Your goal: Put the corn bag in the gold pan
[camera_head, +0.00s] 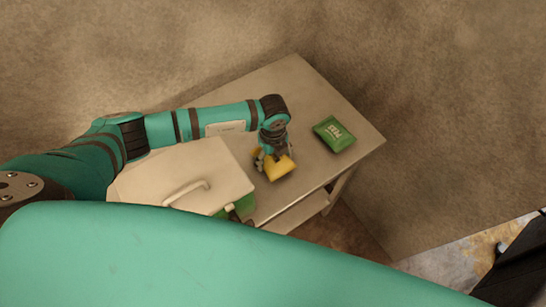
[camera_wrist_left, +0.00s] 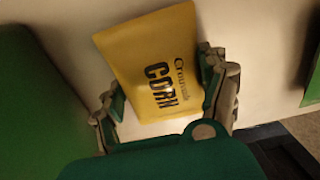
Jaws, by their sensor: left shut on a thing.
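The yellow corn bag (camera_head: 281,168) is at my left gripper (camera_head: 268,157), above or on the grey table. In the left wrist view the corn bag (camera_wrist_left: 152,50) shows its "CORN" print, and my left gripper (camera_wrist_left: 163,92) is shut on it, with one finger at each side edge. I cannot tell whether the bag touches the tabletop. The gold pan is not seen in either view. My right gripper is not in view.
A green bag (camera_head: 334,134) lies to the right on the table (camera_head: 290,85). A green container with a pale, handled lid (camera_head: 190,170) stands left of the corn bag. The table's back part is clear. Walls (camera_head: 400,60) stand behind it.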

